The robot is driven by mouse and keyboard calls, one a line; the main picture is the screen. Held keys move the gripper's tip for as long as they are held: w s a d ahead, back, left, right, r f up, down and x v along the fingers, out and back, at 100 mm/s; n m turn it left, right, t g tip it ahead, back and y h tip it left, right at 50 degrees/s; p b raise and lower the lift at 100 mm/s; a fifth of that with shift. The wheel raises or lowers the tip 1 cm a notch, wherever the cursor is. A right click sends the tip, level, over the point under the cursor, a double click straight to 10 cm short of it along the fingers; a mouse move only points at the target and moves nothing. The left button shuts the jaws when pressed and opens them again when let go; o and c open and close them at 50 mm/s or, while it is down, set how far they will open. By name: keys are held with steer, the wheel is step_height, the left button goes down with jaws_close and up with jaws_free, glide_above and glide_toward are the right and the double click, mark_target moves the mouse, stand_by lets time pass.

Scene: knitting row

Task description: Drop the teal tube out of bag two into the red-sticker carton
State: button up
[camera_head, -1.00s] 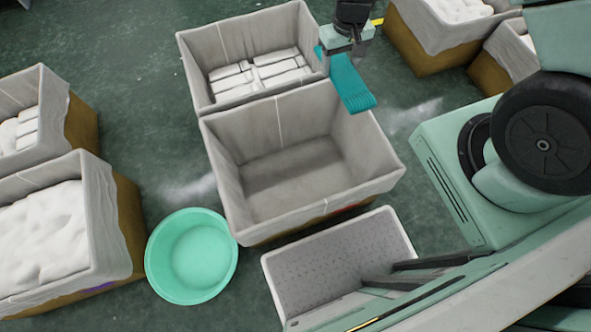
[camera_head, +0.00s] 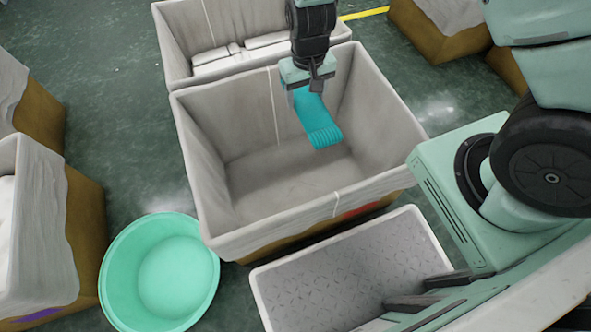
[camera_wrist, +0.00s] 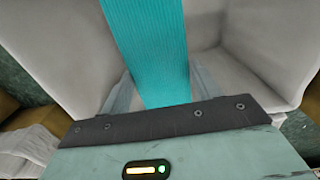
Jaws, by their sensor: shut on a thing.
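The teal tube (camera_head: 317,124) is a ribbed, flattened knit piece hanging from my gripper (camera_head: 308,88). My gripper is shut on its upper end. In the wrist view the tube (camera_wrist: 150,45) stretches away from the jaws (camera_wrist: 150,95) over a pale liner. The gripper and tube are over the open, empty grey-lined carton (camera_head: 215,225) in the middle of the head view. A bit of red (camera_head: 365,208) shows low on that carton's front side. The tube's lower end appears within the carton's opening; its height above the floor of the carton is unclear.
Behind stands another lined carton (camera_head: 185,65) with white folded bundles. A mint-green basin (camera_head: 112,265) and a pale shallow tray (camera_head: 262,300) sit in front. Lined cartons stand left (camera_head: 70,225) and upper right (camera_head: 430,45). Dark green floor shows between them.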

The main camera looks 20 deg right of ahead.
steer(key=shift+a+f, duration=0.15)
steer(key=shift+f, duration=0.4)
step_height(320, 180, down, 6)
steer(key=b, duration=0.6)
steer(key=shift+r, duration=0.15)
steer(key=o, duration=1)
steer(key=shift+o, duration=0.2)
step_height(320, 180, up, 18)
steer(key=p, duration=0.7)
steer(key=shift+f, duration=0.25)
